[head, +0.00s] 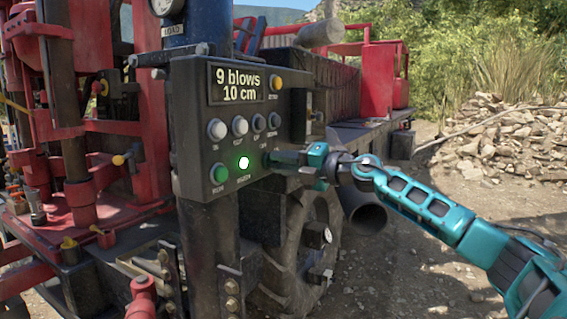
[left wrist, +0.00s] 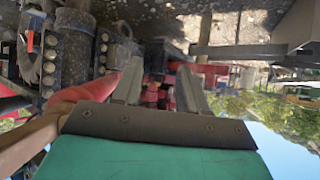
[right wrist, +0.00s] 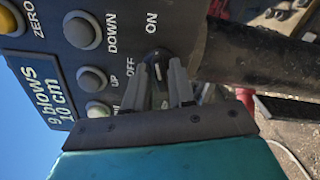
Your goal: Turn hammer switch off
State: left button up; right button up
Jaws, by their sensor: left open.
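The hammer switch (right wrist: 158,56) is a dark knob on the black control panel (head: 188,88). In the right wrist view it sits between the printed words ON and OFF; which one it points to is hard to tell. My right gripper (head: 272,158) is at the lower right of the panel, with its fingers (right wrist: 163,72) drawn in around the knob, one on each side. In the head view the gripper hides the switch. My left gripper (left wrist: 158,84) is open and empty in the left wrist view and is outside the head view.
The panel display (head: 240,84) reads "9 blows 10 cm". Several white and dark buttons sit above. A large tyre (head: 318,210) and a dark pipe (head: 368,213) are below.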

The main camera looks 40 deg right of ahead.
grip_shut()
dwell(0.3)
jog(key=n+b, duration=0.5)
jog(key=n, duration=1.2)
jog(key=shift+a+n+b, duration=0.15)
jog(key=shift+n+b, duration=0.2)
jog(key=shift+n, duration=0.05)
dwell(0.4)
